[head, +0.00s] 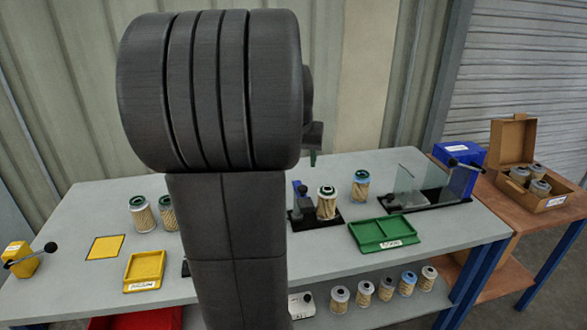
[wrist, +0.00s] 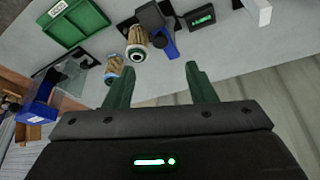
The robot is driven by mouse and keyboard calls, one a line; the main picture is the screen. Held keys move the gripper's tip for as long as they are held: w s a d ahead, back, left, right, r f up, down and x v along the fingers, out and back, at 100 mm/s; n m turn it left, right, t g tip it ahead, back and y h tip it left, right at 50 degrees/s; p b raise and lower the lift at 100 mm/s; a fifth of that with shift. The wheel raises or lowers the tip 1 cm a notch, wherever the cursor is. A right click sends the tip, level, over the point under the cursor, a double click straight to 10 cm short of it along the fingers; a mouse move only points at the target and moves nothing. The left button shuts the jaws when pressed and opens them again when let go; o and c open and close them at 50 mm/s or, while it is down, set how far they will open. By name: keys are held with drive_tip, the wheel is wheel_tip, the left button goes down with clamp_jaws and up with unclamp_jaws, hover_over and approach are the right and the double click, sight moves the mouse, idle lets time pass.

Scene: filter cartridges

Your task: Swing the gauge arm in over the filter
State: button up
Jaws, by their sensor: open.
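The filter (head: 327,204) is a pleated tan cartridge with a green cap, upright on the black gauge stand (head: 303,224). It also shows in the wrist view (wrist: 137,43). The gauge arm (wrist: 168,46) is a blue bar beside the filter, to its right in the wrist view and not over its cap. Its blue part shows behind my arm in the head view (head: 297,185). My gripper (wrist: 157,70) is open and empty, its green fingers apart, with the gauge and filter beyond the fingertips. My arm hides most of my gripper in the head view.
A second filter (head: 361,186) stands right of the gauge. A green tray (head: 385,234) and a black fixture with a clear panel (head: 430,195) are farther right. A small dark display (wrist: 200,18) is near the gauge. Yellow tray (head: 143,271) and two filters stand left.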

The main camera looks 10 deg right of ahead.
sight(303, 188)
drive_tip(key=x, duration=0.9)
drive_tip(key=w+p+x, duration=0.1)
drive_tip(key=x, duration=0.3)
drive_tip(key=shift+w+d+f, duration=0.1)
drive_tip(key=shift+d+f, duration=0.05)
drive_tip(key=shift+d, duration=0.05)
clamp_jaws()
